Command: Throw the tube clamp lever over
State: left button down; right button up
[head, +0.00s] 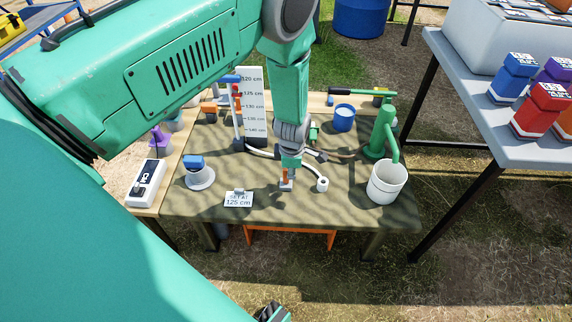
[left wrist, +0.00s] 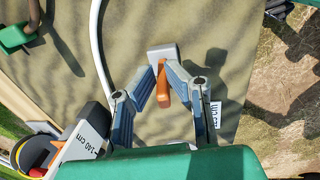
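The tube clamp has a short orange lever (head: 287,175) and a pale grey base (head: 286,186) on the green-brown mat. In the left wrist view the orange lever (left wrist: 164,90) stands between the fingers, with the grey base (left wrist: 160,50) just beyond it. My left gripper (head: 290,172) points down over the clamp. In the left wrist view its fingertips (left wrist: 161,74) lean in close on both sides of the lever; whether they press on it cannot be told. A white tube (left wrist: 97,35) runs beside the clamp. My right gripper is not identifiable in either view.
A "SET AT 125 cm" card (head: 239,199) stands left of the clamp. A white bucket (head: 387,182) and green hand pump (head: 381,130) stand at right. A depth scale board (head: 252,105) and blue cup (head: 344,118) are behind. The mat's front middle is mostly clear.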

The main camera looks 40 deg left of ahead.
pick_arm(q)
jog(key=shift+s+d+f+t+y+p, duration=0.2)
jog(key=shift+s+d+t+p, duration=0.15)
jog(key=shift+s, duration=0.2)
jog(key=shift+s+d+f+t+y+p, duration=0.25)
jog(key=shift+s+d+p, duration=0.15)
jog(key=shift+s, duration=0.15)
jog(key=shift+s+d+f+t, duration=0.2)
jog(key=shift+s+t, duration=0.1)
jog(key=shift+s, duration=0.05)
jog(key=shift+f, duration=0.1)
jog(key=shift+s+d+f+t+y, duration=0.35)
jog(key=shift+s+f+t, duration=0.05)
jog(key=shift+s, duration=0.15)
jog(key=c, duration=1.5)
grip_release()
jog(key=shift+c, duration=0.2)
jog(key=shift+w, duration=0.1)
